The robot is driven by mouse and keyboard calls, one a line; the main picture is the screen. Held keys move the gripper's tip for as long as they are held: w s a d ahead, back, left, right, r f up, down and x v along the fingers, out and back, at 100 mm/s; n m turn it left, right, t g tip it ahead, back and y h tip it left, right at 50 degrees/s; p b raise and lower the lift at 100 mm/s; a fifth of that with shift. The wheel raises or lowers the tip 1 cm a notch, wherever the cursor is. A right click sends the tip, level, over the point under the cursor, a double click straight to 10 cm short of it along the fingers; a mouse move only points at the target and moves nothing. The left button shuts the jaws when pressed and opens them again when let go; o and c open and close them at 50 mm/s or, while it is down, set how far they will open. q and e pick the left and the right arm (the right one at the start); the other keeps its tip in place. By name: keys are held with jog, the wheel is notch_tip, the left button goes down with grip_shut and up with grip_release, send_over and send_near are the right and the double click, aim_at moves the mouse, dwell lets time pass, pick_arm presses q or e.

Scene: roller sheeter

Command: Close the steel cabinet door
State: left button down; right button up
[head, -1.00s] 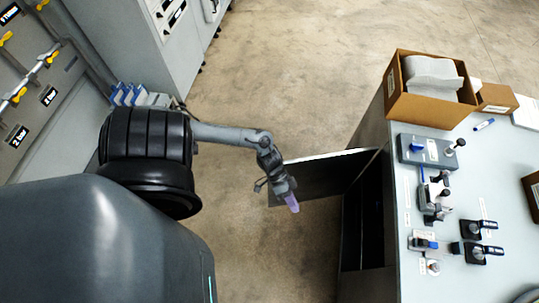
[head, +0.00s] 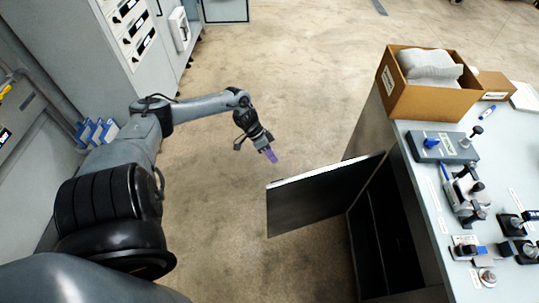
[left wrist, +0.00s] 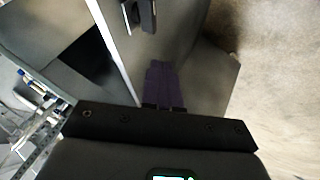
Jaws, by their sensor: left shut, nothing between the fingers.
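The steel cabinet door (head: 318,198) stands swung open from the front of the steel cabinet (head: 390,240), under the workbench. Its hinged side is at the right and its free edge points left over the floor. The dark cabinet inside shows behind it. My left gripper (head: 271,155) is shut and empty, with purple fingers, above and just beyond the door's free end; I see a gap between them in the head view. In the left wrist view the shut fingers (left wrist: 162,88) lie in front of a grey door panel (left wrist: 195,65) with a dark handle (left wrist: 139,14). My right gripper is not in view.
The worktop (head: 415,195) carries a cardboard box (head: 425,98) and several clamp fixtures (head: 445,147). Grey cabinets (head: 110,50) stand at the upper left. The concrete floor (head: 300,70) between is clear.

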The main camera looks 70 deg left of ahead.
pick_arm(q)
jog(key=d+f, duration=0.1)
jog(key=d, duration=0.1)
jog(key=w+d+f, duration=0.1)
jog(key=d+f, duration=0.2)
jog(key=d, duration=0.2)
jog(key=shift+w+f, duration=0.4)
